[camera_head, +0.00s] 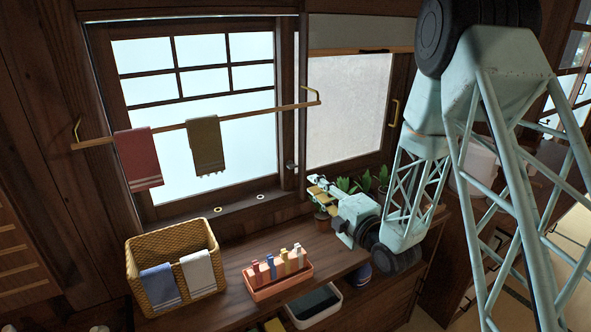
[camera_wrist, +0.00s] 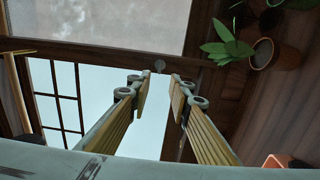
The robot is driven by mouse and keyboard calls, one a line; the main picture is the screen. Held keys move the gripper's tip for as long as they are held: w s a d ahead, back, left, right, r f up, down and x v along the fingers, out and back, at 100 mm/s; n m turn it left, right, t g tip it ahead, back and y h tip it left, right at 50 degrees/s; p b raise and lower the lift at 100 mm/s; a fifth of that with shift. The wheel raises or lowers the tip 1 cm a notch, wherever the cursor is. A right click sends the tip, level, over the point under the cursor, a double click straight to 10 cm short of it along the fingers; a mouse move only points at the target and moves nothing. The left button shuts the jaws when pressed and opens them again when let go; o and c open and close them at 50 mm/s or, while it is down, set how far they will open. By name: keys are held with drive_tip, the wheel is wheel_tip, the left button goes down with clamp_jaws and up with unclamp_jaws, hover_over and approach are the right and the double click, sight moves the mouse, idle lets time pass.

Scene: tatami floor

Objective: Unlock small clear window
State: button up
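The clear window (camera_head: 180,125) has dark wood framing and a grid of small panes at its top. In the wrist view its clear pane (camera_wrist: 95,90) shows left of and behind my fingers. A small metal latch (camera_head: 291,166) sits on the dark stile between the clear and frosted windows. In the wrist view a small round metal piece (camera_wrist: 160,65), likely this latch, shows just beyond the gap between my fingertips. My gripper (camera_head: 314,185) is open and empty, pointing at the window frame. In the wrist view my gripper (camera_wrist: 159,88) has its fingers apart, with nothing between them.
A frosted window (camera_head: 345,105) is on the right. A wooden rail (camera_head: 255,112) with two towels crosses the clear window. Potted plants (camera_head: 364,180) stand near my gripper.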

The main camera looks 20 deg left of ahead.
sight(292, 167)
drive_tip(key=b+x, duration=0.1)
drive_tip(key=x, duration=1.2)
drive_tip(key=shift+w+a, duration=0.25)
drive_tip(key=shift+a, duration=0.05)
idle(0.3)
clamp_jaws()
